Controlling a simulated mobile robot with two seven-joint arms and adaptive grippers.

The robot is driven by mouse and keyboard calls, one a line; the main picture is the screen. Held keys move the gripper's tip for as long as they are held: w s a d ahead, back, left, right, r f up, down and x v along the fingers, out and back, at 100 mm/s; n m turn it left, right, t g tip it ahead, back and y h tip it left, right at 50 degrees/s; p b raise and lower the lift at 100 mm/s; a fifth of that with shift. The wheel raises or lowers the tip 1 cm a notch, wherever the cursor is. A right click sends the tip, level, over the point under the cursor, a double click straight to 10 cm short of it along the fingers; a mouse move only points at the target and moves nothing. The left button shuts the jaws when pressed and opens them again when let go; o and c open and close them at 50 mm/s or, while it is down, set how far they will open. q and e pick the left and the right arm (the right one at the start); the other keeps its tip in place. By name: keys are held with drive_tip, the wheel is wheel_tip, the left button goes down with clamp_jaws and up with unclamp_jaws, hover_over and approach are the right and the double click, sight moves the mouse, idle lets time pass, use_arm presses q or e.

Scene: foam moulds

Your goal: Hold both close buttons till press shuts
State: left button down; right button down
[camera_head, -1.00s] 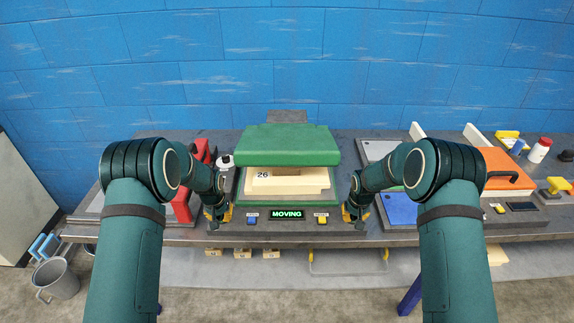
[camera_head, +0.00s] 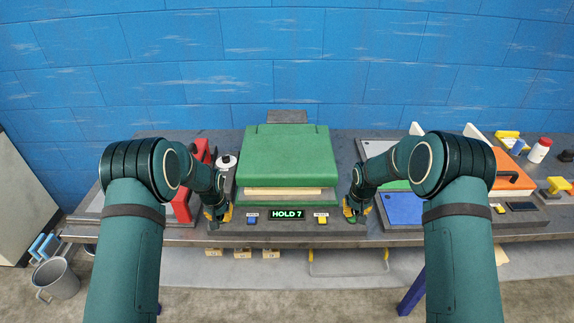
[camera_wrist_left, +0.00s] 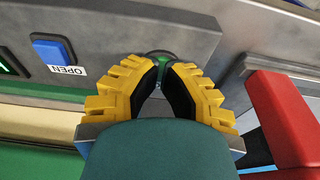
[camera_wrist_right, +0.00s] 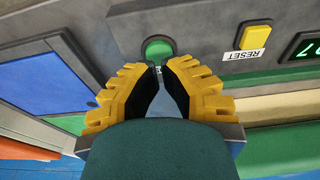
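The press has a green lid (camera_head: 288,155), now low over a cream foam block (camera_head: 285,191). Its front display (camera_head: 287,214) reads HOLD 7. My left gripper (camera_head: 218,220) is at the left end of the press front, shut and empty. In the left wrist view its fingertips are at a green button (camera_wrist_left: 163,62), mostly covering it. My right gripper (camera_head: 357,214) is at the right end, also shut and empty. In the right wrist view its fingertips meet the lower edge of another green button (camera_wrist_right: 157,48). Exact contact at the buttons is hard to see.
A blue OPEN button (camera_wrist_left: 52,48) and a yellow RESET button (camera_wrist_right: 255,36) sit on the front panel, inward of the green buttons. A red object (camera_head: 181,207) stands left of the press. A blue panel (camera_head: 401,208) and orange panel (camera_head: 508,178) lie to the right.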

drive_tip(key=shift+r, duration=2.2)
use_arm(q)
drive_tip(key=shift+r, duration=3.5)
